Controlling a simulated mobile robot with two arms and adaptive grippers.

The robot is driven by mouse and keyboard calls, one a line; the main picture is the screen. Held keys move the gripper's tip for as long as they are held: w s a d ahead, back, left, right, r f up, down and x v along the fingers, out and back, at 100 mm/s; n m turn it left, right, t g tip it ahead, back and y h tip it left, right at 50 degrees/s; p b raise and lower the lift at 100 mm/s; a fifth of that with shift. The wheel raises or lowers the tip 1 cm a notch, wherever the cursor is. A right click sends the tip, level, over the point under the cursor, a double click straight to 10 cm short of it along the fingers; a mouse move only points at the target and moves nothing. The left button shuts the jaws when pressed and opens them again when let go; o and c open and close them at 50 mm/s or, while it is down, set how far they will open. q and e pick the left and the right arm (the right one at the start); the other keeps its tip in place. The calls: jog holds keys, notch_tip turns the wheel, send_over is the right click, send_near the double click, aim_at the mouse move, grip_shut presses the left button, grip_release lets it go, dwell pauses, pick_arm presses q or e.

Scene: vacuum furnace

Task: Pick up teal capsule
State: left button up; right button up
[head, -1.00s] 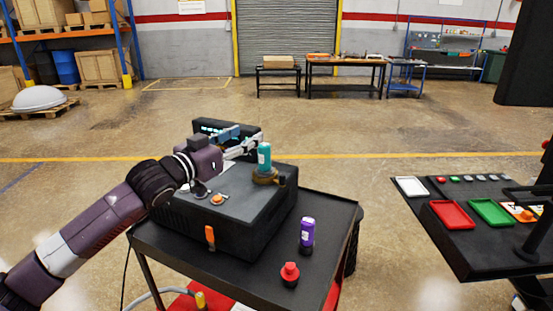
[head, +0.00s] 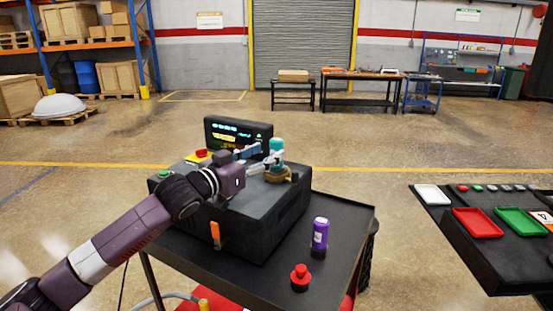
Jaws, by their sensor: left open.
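The teal capsule (head: 277,146) stands upright on a round brass-coloured seat (head: 279,176) on top of the dark furnace box. My left gripper (head: 262,160) reaches in from the left at the capsule's height. Its fingers are open, with their tips beside the capsule's left side. One finger partly covers the capsule's lower part. I cannot tell whether the fingertips touch it. My right gripper is not in view.
The furnace box (head: 262,225) sits on a black cart (head: 335,250) with a lit display panel (head: 238,134) behind. A purple capsule (head: 320,233) and a red-topped item (head: 300,276) stand on the cart. A black table at right holds red (head: 478,223) and green (head: 521,222) trays.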

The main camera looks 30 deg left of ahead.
aim_at(272, 148)
pick_arm(q)
jog(key=shift+w, duration=0.2)
jog(key=w+p, duration=0.3)
jog(key=w, duration=0.1)
jog(key=shift+w+r, duration=0.15)
jog(key=shift+w+f, duration=0.2)
jog(key=shift+w, duration=0.3)
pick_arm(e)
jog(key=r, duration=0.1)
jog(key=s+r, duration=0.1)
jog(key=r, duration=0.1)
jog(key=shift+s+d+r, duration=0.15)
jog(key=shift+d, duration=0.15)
pick_arm(q)
jog(key=shift+c, duration=0.3)
jog(key=shift+r, duration=0.1)
grip_shut()
